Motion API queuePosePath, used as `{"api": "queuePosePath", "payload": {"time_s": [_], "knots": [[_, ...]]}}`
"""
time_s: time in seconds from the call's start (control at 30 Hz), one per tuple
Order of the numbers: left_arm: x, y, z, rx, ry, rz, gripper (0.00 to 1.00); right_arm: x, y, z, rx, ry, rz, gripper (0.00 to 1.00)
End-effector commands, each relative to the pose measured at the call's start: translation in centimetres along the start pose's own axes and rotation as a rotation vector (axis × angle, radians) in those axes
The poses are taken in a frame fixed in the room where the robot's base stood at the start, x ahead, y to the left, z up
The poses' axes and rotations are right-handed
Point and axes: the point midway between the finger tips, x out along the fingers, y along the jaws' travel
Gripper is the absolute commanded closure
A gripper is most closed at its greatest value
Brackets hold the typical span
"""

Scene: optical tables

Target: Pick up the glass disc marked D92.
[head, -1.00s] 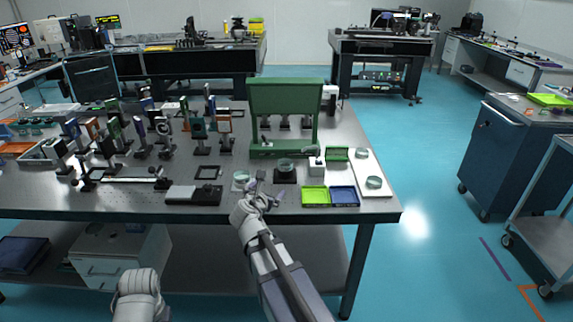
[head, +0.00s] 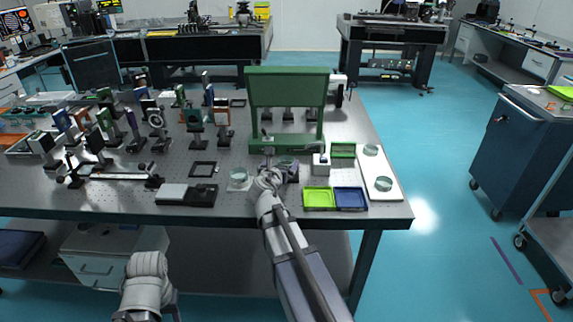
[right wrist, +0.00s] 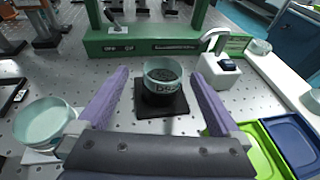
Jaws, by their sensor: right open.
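A clear greenish glass disc (right wrist: 163,74) sits on a black square stand (right wrist: 160,104) on the optical table. A dark marking shows at its front, too small to read surely. My right gripper (right wrist: 152,88) is open, with its purple fingers to the left and right of this disc and stand, apart from them. In the head view my right gripper (head: 276,172) covers most of the disc and stand. Another glass disc (head: 238,175) lies to the left, also in the right wrist view (right wrist: 45,120). Two more discs (head: 383,184) (head: 371,150) lie on a white board. My left gripper's fingers do not show.
A green frame (head: 287,88) stands behind the disc. A white block (head: 321,165), a lime tray (head: 319,198) and a blue tray (head: 350,198) are to the right. A flat dark-grey device (head: 186,194) and several optic mounts are to the left.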

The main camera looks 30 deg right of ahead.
Motion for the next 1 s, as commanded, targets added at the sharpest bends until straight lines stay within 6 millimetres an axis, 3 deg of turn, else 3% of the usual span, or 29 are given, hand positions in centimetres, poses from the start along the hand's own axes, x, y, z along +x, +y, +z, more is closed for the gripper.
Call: {"api": "queuePosePath", "payload": {"time_s": [0.27,0.57,0.8,1.0], "knots": [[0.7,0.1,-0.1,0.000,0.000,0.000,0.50,1.3,-0.1,-0.4,0.000,0.000,0.000,0.00],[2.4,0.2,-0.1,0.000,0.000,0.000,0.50,5.3,-0.5,-0.9,0.000,0.000,0.000,0.00],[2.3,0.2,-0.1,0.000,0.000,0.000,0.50,5.5,-0.6,-0.8,0.000,0.000,0.001,0.00],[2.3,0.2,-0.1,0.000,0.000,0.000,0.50,5.5,-0.6,-0.8,0.000,0.000,0.001,0.20]]}}
